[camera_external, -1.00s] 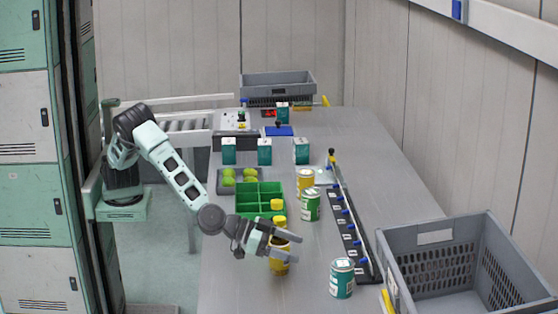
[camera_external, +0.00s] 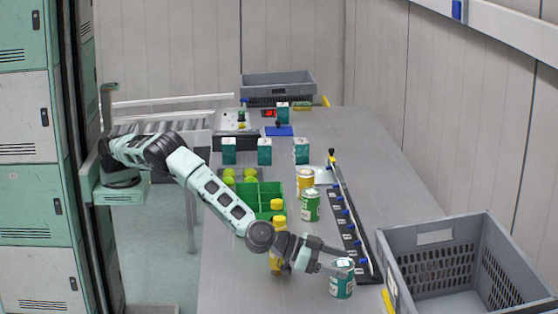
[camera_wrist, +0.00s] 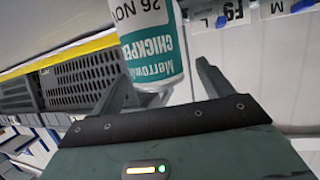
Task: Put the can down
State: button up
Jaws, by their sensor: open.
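A can with a teal and white label (camera_external: 342,283) stands upright on the table at the front, left of the large grey crate. My gripper (camera_external: 342,262) is open, with its fingers reaching to the upper part of this can. In the wrist view the can (camera_wrist: 150,45) lies ahead of my gripper (camera_wrist: 165,80), between the two spread fingers; part of its label reads "CHICKPE". I cannot tell whether a finger touches it. A green can (camera_external: 310,205) and a yellow can (camera_external: 305,181) stand further back on the table.
A yellow-capped bottle (camera_external: 276,262) stands just behind my forearm. A black strip with blue clips (camera_external: 352,236) runs beside the can. The large grey crate (camera_external: 440,237) is at right. A green divided tray (camera_external: 262,190) and several teal boxes (camera_external: 265,151) stand further back.

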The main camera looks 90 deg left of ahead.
aim_at(353, 267)
jog(key=shift+p+x, duration=0.6)
jog(key=shift+x, duration=1)
jog(key=shift+d, duration=0.1)
jog(key=shift+r, duration=0.1)
jog(key=c, duration=1.4)
